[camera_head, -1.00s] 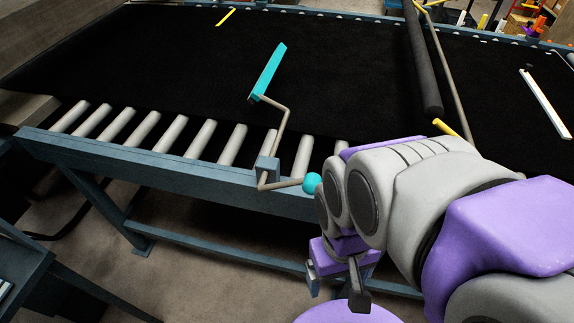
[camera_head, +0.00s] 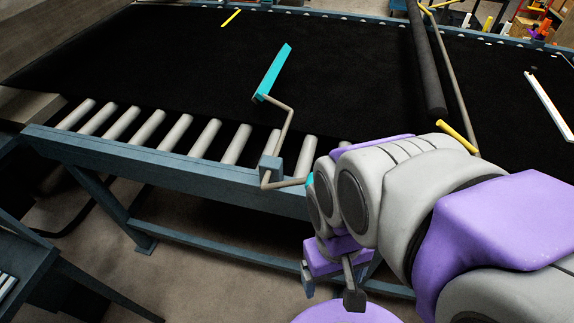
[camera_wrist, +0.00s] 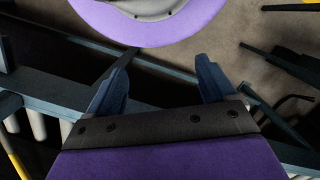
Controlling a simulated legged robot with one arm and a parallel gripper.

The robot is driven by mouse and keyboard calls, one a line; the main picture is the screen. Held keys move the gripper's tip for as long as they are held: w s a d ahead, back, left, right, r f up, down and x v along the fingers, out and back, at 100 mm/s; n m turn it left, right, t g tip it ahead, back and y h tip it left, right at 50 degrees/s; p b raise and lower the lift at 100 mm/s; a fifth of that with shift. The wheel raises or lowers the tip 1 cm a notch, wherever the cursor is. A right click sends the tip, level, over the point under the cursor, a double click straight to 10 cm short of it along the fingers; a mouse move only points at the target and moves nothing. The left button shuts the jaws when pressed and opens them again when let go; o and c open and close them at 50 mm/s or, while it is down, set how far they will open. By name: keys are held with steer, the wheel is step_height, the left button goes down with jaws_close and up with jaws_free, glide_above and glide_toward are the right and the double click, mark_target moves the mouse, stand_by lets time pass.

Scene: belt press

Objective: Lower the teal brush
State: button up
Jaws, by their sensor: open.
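The teal brush (camera_head: 273,72) is a long narrow bar, raised and tilted above the black belt in the head view. A bent tan rod (camera_head: 289,127) joins it to a blue-grey pivot block (camera_head: 271,168) on the near rail. The rod's lower end carries a teal knob (camera_head: 309,180), mostly hidden behind my arm. My gripper (camera_head: 330,283) hangs below and to the right of the knob, in front of the rail. In the wrist view my gripper (camera_wrist: 168,88) has its fingers spread with nothing between them. The brush does not show there.
The blue-grey rail (camera_head: 150,167) with grey rollers (camera_head: 204,138) runs along the near side of the black belt (camera_head: 170,75). A dark roller (camera_head: 424,65) crosses the belt at right. A blue table (camera_head: 30,262) stands at lower left. Open floor (camera_head: 215,268) lies below the rail.

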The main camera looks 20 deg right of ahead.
steer(key=shift+d+r, duration=0.15)
steer(key=shift+d, duration=0.15)
steer(key=shift+c, duration=0.4)
steer(key=w+d+r+n+g+h+p, duration=0.1)
steer(key=w+d+n+g+h, duration=0.2)
steer(key=w+n+h, duration=0.6)
steer(key=w+a+f+n+t+h, duration=0.2)
steer(key=w+a+n+t+h, duration=0.25)
steer(key=a, duration=0.25)
steer(key=w+a+f+n+t+h, duration=0.2)
steer(key=w+a+n+t+h, duration=0.15)
steer(key=w+a+n, duration=0.35)
steer(key=d, duration=0.5)
steer(key=w+d+m+b, duration=0.1)
steer(key=d, duration=0.5)
steer(key=d+m+g+b, duration=0.1)
steer(key=d, duration=0.4)
steer(key=shift+w+d+r+m+h, duration=0.2)
steer(key=shift+w+d+m+h, duration=0.1)
steer(key=shift+h, duration=0.1)
steer(key=shift+a, duration=0.1)
steer(key=shift+c, duration=0.3)
